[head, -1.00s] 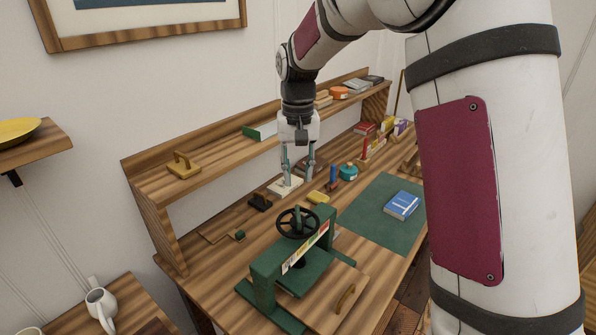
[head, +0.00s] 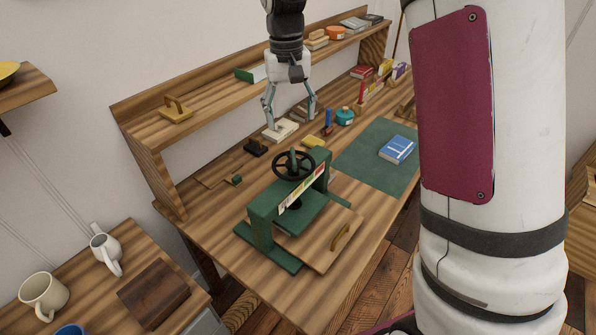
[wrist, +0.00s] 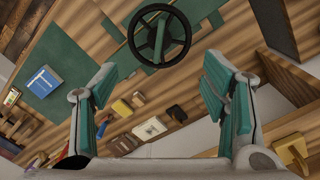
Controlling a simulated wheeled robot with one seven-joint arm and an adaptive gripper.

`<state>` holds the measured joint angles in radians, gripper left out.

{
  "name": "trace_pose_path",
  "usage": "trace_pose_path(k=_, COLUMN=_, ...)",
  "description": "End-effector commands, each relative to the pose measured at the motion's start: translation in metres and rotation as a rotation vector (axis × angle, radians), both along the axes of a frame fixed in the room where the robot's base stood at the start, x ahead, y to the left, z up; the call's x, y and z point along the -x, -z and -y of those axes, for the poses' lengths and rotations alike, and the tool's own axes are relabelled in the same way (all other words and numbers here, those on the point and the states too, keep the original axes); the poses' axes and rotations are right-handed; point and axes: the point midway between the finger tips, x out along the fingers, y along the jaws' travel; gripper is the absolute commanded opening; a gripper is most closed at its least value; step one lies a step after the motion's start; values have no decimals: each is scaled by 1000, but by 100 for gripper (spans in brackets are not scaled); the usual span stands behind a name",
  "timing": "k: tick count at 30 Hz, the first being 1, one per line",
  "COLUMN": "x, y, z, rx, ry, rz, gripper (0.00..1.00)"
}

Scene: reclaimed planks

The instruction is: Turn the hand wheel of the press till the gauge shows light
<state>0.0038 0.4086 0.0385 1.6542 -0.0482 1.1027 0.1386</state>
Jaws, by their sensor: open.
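The green press (head: 290,205) stands on the wooden desk, with a black hand wheel (head: 283,175) on top. A gauge strip with coloured bands (head: 298,196) runs along its top beam; its reading is too small to tell. My gripper (head: 290,122) is open and empty. In the head view it is above the desk behind the press, apart from the wheel. In the wrist view the wheel (wrist: 178,38) shows at the top, beyond and between the open fingers (wrist: 166,95), and nothing lies between the fingertips.
A blue book (head: 397,149) lies on a green mat (head: 362,165) to the right. A wooden board with a handle (head: 330,250) lies in front of the press. Small blocks, a teal pot (head: 345,116) and a shelf (head: 215,108) stand behind. Mugs (head: 44,294) are at the lower left.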

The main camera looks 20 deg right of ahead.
Motion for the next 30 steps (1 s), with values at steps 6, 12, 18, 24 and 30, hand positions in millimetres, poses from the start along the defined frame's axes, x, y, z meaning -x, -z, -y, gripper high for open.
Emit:
trace_pose_path(k=6, x=-4, y=3, z=-26, rx=101, ry=-606, rz=-118, gripper=80)
trace_pose_path(k=12, x=-10, y=-2, z=-42, rx=179, ry=-1130, rz=-257, gripper=80)
trace_pose_path(k=18, x=-14, y=-7, z=-49, rx=210, ry=-1376, rz=-338, gripper=80)
trace_pose_path(k=24, x=-12, y=3, z=-45, rx=212, ry=-1406, rz=-352, gripper=80)
trace_pose_path(k=30, x=-8, y=36, z=-31, rx=210, ry=-1404, rz=-353, gripper=80)
